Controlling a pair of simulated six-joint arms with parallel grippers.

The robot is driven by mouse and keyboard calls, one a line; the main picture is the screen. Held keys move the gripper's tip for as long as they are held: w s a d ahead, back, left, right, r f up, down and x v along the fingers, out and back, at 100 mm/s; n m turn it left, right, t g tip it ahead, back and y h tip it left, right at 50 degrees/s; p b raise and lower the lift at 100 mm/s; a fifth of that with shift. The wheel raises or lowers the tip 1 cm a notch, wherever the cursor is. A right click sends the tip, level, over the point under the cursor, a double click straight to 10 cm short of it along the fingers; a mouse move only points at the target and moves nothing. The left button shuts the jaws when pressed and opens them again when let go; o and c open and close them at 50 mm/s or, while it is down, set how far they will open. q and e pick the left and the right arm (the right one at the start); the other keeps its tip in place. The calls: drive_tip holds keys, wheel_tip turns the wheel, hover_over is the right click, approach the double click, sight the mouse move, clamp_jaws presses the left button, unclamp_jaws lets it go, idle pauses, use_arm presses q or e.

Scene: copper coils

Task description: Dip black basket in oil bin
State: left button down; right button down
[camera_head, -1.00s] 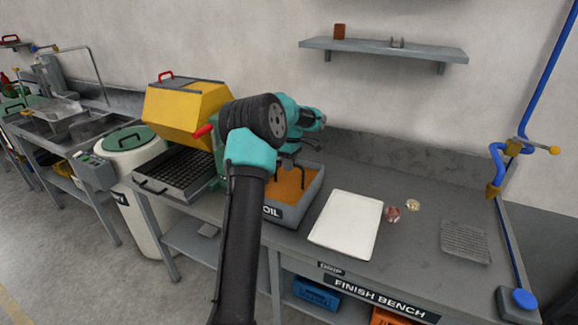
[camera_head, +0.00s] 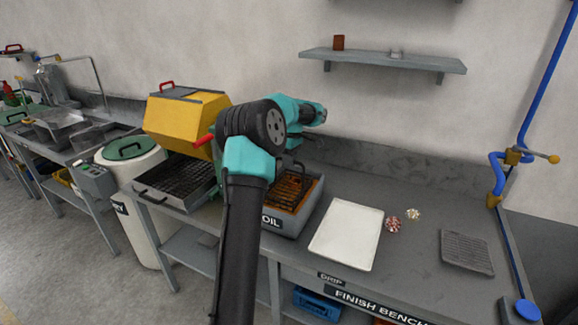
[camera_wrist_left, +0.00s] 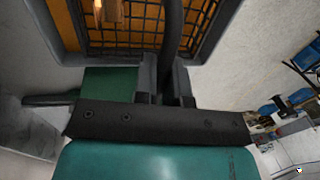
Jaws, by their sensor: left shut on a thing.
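The black wire basket (camera_head: 287,190) is at the oil bin, its dark grid level with or a little above the orange oil. I cannot tell exactly how high it is. The grey bin (camera_head: 289,222) has an OIL label and stands on the bench. My left gripper (camera_head: 292,160) is over the bin, shut on the basket's black handle. In the left wrist view the handle bar (camera_wrist_left: 174,35) runs between the fingers (camera_wrist_left: 165,80), with the basket grid (camera_wrist_left: 130,25) and orange oil beyond. My right gripper is not in view.
A white drip tray (camera_head: 347,233) lies right of the bin, with two small coils (camera_head: 393,224) beside it. A grey ribbed mat (camera_head: 466,252) lies further right. A dark grate (camera_head: 180,180) and a yellow hood (camera_head: 181,120) stand to the left.

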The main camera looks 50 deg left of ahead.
use_arm(q)
drive_tip(key=shift+r, duration=3.2)
drive_tip(key=shift+r, duration=1.45)
drive_tip(key=shift+d, duration=0.1)
